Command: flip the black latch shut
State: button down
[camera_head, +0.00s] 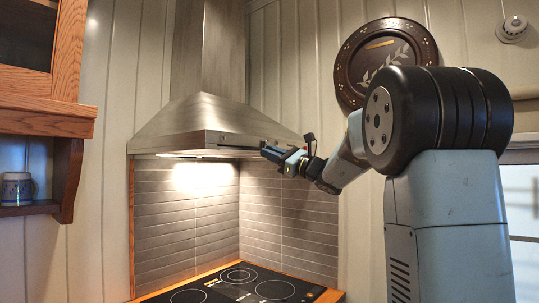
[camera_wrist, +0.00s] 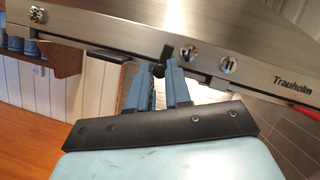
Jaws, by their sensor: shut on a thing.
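The black latch (camera_wrist: 166,51) is a small dark tab at the lower front edge of the steel range hood (camera_wrist: 110,36). In the wrist view it sticks up between the tips of my blue fingers. My gripper (camera_wrist: 158,73) is shut on the latch, and its fingertips hide the lower part. In the head view my gripper (camera_head: 267,151) is at the right part of the hood's front edge (camera_head: 225,143). The latch is too small to make out there. I cannot tell how far it is turned.
Round knobs (camera_wrist: 229,64) sit on the hood's front, right of the latch. A black cooktop (camera_head: 240,285) lies below. A wooden shelf with a mug (camera_head: 17,188) is at the left, and a dark plate (camera_head: 380,55) hangs behind my arm. The space below the hood is clear.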

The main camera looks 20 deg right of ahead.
jog(key=shift+w+d+n+g+y, duration=0.15)
jog(key=shift+n+g+y, duration=0.2)
jog(key=shift+n, duration=0.85)
jog(key=shift+r, duration=0.1)
jog(key=c, duration=1.4)
grip_release()
jog(key=shift+d, duration=0.1)
jog(key=v, duration=1.4)
